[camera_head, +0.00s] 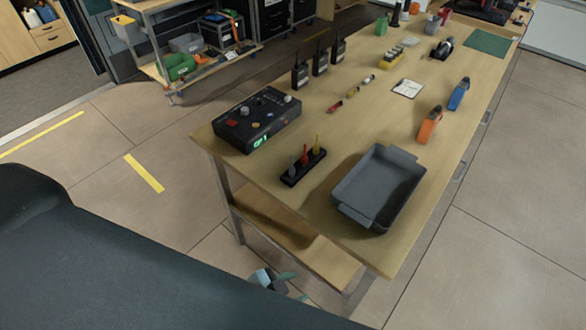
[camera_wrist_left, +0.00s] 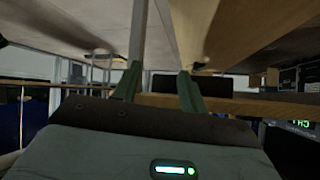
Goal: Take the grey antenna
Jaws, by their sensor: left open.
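A black stand (camera_head: 303,167) on the table holds three small upright antennas: the grey antenna (camera_head: 292,165) at its left end, a red one (camera_head: 304,157) in the middle and a yellow one (camera_head: 317,145) at the right end. My left gripper (camera_head: 292,284) is open and empty. It is low, near the table's near end and lower shelf, well below and apart from the grey antenna. In the left wrist view its two green fingers (camera_wrist_left: 160,72) stand apart, with the table's underside above them. The antennas do not show there. My right gripper is not in view.
The table (camera_head: 345,125) has a near edge above my left gripper and a lower shelf (camera_head: 285,230). A black control box (camera_head: 258,118) stands left of the stand, a grey tray (camera_head: 378,188) to its right. Radios (camera_head: 320,60) stand behind.

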